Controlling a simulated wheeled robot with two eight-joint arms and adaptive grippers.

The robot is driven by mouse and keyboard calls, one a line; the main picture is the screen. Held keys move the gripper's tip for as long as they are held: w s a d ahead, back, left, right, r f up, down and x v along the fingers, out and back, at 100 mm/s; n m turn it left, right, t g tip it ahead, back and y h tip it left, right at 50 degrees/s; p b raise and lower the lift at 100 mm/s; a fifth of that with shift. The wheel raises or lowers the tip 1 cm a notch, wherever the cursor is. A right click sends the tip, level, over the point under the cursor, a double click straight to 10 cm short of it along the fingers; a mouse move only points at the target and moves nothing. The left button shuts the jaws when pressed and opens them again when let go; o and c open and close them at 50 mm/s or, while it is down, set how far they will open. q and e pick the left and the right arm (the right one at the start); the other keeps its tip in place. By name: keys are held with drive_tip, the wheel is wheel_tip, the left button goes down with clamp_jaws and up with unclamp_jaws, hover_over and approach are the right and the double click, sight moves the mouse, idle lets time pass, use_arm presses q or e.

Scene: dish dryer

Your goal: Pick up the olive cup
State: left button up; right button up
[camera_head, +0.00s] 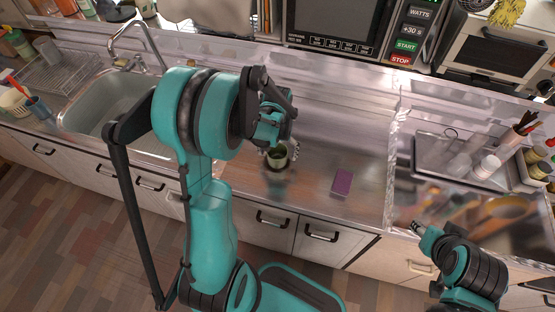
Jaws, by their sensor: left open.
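The olive cup (277,158) stands upright on the steel counter, right of the sink. My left gripper (279,150) is open at the cup, with its fingers near the rim. The gripper hides part of the cup, and I cannot tell whether the fingers touch it. My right gripper (416,226) is over the front edge of the counter on the right, far from the cup. It is too small to tell whether it is open or shut.
A purple box-like item (342,182) lies right of the cup. The sink (90,110) with its faucet is on the left. A microwave (335,25) stands behind. A tray (435,150) with white cups is at the right. The counter between cup and microwave is clear.

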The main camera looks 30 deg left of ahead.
use_arm(q)
drive_tip(key=shift+f, duration=0.1)
drive_tip(key=c, duration=1.4)
